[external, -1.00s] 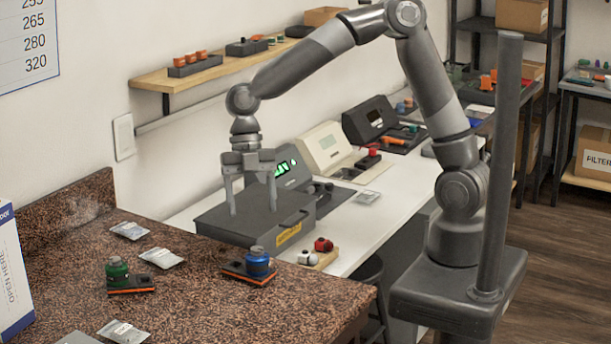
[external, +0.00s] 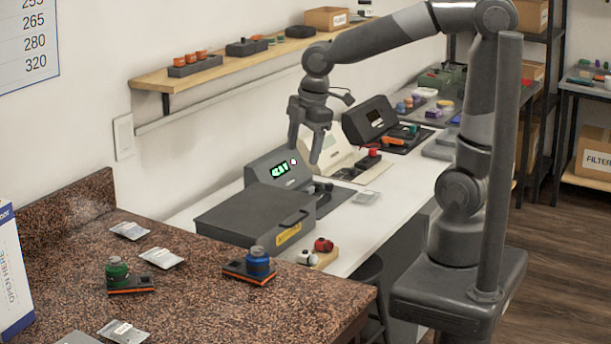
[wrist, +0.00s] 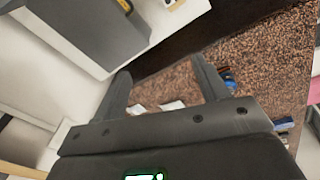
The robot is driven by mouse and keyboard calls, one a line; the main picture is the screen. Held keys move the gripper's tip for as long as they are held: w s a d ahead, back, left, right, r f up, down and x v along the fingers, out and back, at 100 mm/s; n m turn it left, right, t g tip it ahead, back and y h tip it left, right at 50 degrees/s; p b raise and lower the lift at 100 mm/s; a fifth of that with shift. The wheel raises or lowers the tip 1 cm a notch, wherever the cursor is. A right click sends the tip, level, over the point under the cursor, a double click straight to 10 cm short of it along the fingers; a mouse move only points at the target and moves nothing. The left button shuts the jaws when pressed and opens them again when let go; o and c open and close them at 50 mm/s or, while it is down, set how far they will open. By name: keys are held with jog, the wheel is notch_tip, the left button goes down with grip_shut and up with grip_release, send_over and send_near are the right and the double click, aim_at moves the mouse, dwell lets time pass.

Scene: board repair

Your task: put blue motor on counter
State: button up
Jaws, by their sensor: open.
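The blue motor (external: 258,262) stands upright on a dark, orange-edged base on the brown speckled counter (external: 200,290), near the counter's right side. In the wrist view a small blue item (wrist: 228,80) shows beside the right finger, partly hidden; I cannot tell if it is this motor. My gripper (external: 308,155) is open and empty, raised above the white bench near the display device, well away from the motor. In the wrist view its two fingers (wrist: 160,88) are spread with nothing between them.
A green motor (external: 118,272) on a similar base and several silver packets (external: 162,257) lie on the counter. A grey case (external: 255,215), a lit display device (external: 280,170) and white and red parts (external: 322,245) on a wooden block stand on or by the white bench (external: 400,190).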

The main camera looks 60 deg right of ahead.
jog(key=s+d+r+m+t, duration=0.1)
jog(key=s+d+m, duration=0.4)
jog(key=d, duration=0.3)
jog(key=s+d+r+m+t, duration=0.2)
jog(key=s+d+m, duration=0.3)
jog(key=d+m, duration=0.3)
jog(key=shift+r+t+h, duration=0.15)
jog(key=shift+t+h, duration=0.15)
